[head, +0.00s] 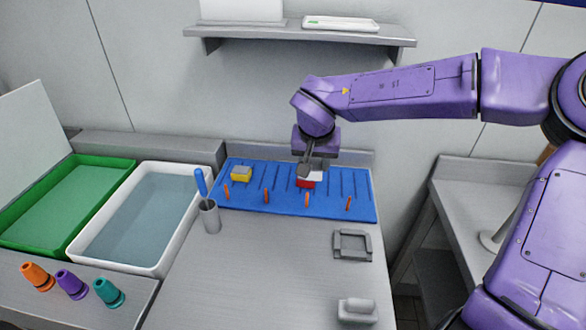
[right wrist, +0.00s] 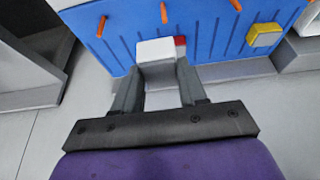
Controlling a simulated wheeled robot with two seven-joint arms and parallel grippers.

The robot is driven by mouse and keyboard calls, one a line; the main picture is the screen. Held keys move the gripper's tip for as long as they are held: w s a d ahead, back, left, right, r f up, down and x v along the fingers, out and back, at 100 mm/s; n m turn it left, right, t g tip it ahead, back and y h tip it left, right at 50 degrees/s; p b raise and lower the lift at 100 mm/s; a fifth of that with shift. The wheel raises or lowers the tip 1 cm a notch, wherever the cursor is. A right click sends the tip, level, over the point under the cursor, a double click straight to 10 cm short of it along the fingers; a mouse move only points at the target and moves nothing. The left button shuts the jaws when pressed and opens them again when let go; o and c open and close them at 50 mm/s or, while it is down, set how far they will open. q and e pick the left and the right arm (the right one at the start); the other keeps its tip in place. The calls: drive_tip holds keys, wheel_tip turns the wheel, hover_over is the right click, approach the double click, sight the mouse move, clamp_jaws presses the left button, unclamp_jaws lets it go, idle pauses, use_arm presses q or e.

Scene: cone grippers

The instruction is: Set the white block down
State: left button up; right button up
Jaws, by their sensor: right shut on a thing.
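A white block (right wrist: 155,49) sits between the fingertips of my right gripper (right wrist: 157,72) in the right wrist view. In the head view my right gripper (head: 309,170) is over the blue slotted board (head: 280,204), with a little of the white block (head: 317,176) showing beside it. A red piece (right wrist: 180,42) is right against or just beside the white block, and it also shows below the gripper in the head view (head: 305,184). I cannot tell whether the white block touches the board. My left gripper is not in view.
A yellow and grey block (head: 242,174) stands on the board's left. Several orange pegs (head: 307,200) stick up along its front. A cup with a blue-handled tool (head: 209,215), a grey square frame (head: 352,245) and a white tub (head: 140,220) are nearby. The table's middle is clear.

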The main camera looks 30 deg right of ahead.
drive_tip(key=w+d+f, duration=0.1)
drive_tip(key=d+f, duration=0.2)
drive_tip(key=w+d+f+p, duration=0.1)
drive_tip(key=d+f, duration=0.1)
drive_tip(key=d, duration=0.2)
drive_tip(key=w+d+f+p, duration=0.1)
drive_tip(key=w+d+f, duration=0.1)
drive_tip(key=d+f, duration=0.1)
drive_tip(key=shift+d+f, duration=0.3)
drive_tip(key=shift+d, duration=0.1)
drive_tip(key=shift+s+d+f, duration=0.1)
drive_tip(key=shift+d+f, duration=0.05)
drive_tip(key=shift+f, duration=0.45)
drive_tip(key=shift+s+d+f, duration=0.1)
drive_tip(key=shift+d+f, duration=0.05)
drive_tip(key=shift+f, duration=0.45)
drive_tip(key=shift+s+f, duration=0.2)
drive_tip(key=shift+s, duration=0.05)
drive_tip(key=shift+w+a+f, duration=0.1)
drive_tip(key=shift+w+f, duration=0.1)
drive_tip(key=shift+w, duration=0.05)
drive_tip(key=o, duration=1.1)
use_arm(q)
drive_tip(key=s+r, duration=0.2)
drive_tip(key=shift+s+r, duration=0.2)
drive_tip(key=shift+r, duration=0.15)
use_arm(e)
drive_tip(key=shift+s, duration=0.15)
drive_tip(key=shift+r, duration=0.1)
